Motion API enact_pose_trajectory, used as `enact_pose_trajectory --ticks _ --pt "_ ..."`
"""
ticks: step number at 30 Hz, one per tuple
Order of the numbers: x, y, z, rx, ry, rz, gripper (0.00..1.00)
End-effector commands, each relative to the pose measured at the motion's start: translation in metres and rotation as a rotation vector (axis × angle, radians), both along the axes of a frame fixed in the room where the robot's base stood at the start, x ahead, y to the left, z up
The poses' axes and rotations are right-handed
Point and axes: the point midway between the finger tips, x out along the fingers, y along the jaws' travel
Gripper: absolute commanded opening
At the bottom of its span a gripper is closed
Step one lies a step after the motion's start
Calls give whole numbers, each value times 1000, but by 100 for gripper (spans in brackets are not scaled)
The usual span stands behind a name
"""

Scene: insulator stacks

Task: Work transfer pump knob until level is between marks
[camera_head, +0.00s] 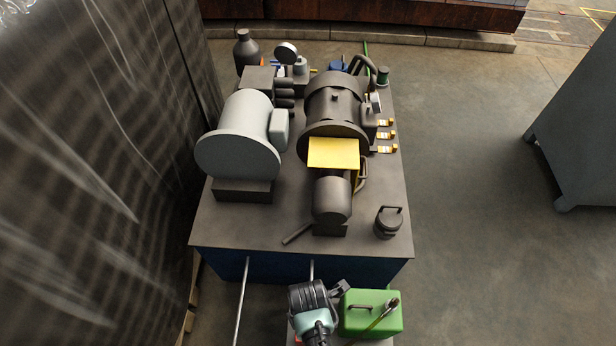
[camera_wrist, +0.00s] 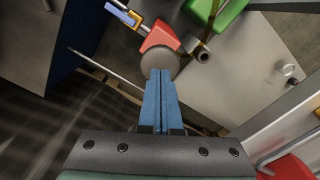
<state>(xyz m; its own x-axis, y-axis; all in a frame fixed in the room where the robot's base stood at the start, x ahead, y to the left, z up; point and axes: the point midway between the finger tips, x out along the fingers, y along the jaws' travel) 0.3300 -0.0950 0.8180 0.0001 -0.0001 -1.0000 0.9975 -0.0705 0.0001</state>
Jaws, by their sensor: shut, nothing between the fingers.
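In the wrist view my gripper (camera_wrist: 161,73) has its two blue fingers pressed together, with nothing between them. Just beyond the fingertips is a round grey disc (camera_wrist: 160,61), with a red part (camera_wrist: 158,36) right behind it. The fingertips overlap the disc's lower edge in the picture; I cannot tell whether they touch it. This may be the pump knob, but its identity is not certain. No level marks can be made out. In the head view the fingertips are hidden.
A green box (camera_head: 371,312) stands at the bottom of the head view, close to my arm. Behind it is a dark tank (camera_head: 270,225) carrying a light grey motor (camera_head: 238,140) and a dark pump unit (camera_head: 333,110). A grey cabinet (camera_head: 585,130) stands right, with open floor between.

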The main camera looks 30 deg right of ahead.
Motion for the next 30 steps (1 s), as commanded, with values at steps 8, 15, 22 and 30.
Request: enact_pose_trajectory --ticks 8,15,22,30 --pt "0 0 0 0 0 0 0" --pt "0 0 -2 0 0 0 0" --pt "0 0 -17 0 1 0 0" --pt "0 0 -33 0 -1 0 0"
